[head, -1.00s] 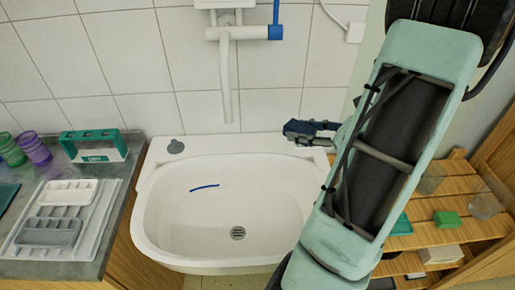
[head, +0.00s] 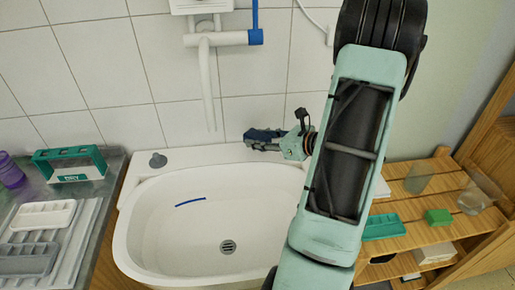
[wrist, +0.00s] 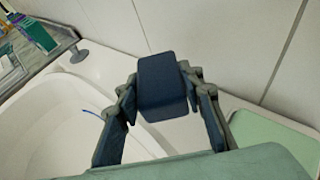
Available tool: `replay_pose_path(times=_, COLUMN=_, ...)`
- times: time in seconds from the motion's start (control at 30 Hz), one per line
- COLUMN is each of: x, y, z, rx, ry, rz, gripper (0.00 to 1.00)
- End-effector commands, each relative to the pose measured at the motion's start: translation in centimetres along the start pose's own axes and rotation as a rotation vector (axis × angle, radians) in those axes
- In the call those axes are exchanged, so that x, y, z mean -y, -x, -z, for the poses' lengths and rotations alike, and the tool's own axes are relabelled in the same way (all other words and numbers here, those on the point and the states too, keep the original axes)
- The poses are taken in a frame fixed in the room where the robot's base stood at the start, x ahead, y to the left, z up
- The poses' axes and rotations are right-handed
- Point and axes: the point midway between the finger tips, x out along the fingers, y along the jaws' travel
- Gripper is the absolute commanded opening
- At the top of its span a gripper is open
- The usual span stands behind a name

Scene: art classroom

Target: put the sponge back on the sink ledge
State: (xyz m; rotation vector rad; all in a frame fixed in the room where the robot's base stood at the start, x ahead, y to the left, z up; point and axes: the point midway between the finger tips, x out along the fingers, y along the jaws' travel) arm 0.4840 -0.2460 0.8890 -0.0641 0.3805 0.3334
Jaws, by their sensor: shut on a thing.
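The sponge is a dark blue block (wrist: 162,78), held between the fingertips of my gripper (wrist: 160,98) in the wrist view. In the head view the sponge (head: 259,134) shows small at the tip of my gripper (head: 268,143). My gripper is shut on it, over the right part of the sink ledge. The white ledge (head: 205,156) runs along the back of the basin (head: 185,225); in the wrist view it (wrist: 112,64) passes behind the sponge. I cannot tell whether the sponge touches the ledge.
A grey plug (head: 158,160) stands on the ledge's left part. The tap (head: 208,85) hangs above the ledge, left of my gripper. A blue strand (head: 190,201) lies in the basin. A wooden shelf (head: 410,205) stands at right. The tiled wall is close behind.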

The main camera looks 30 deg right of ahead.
Motion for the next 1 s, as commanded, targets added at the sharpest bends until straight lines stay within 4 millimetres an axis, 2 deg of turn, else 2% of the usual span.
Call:
replay_pose_path(times=0.17, x=0.1, y=-1.5, z=0.9, rx=-0.001, ry=-0.001, rz=-0.003, gripper=0.17)
replay_pose_path(times=0.33, x=0.1, y=-2.3, z=3.3, rx=-0.001, ry=-0.002, rz=-0.001, gripper=0.17)
replay_pose_path(times=0.73, x=0.1, y=-2.5, z=3.9, rx=0.0, ry=0.001, rz=0.0, gripper=0.17)
replay_pose_path(times=0.77, x=0.1, y=-2.4, z=3.8, rx=0.0, ry=0.001, rz=0.0, gripper=0.37)
replay_pose_path(times=0.9, x=0.1, y=-2.4, z=3.7, rx=0.0, ry=0.0, rz=0.0, gripper=0.53)
replay_pose_path(times=1.0, x=0.1, y=-2.4, z=3.7, rx=0.0, ry=0.0, rz=0.0, gripper=0.53)
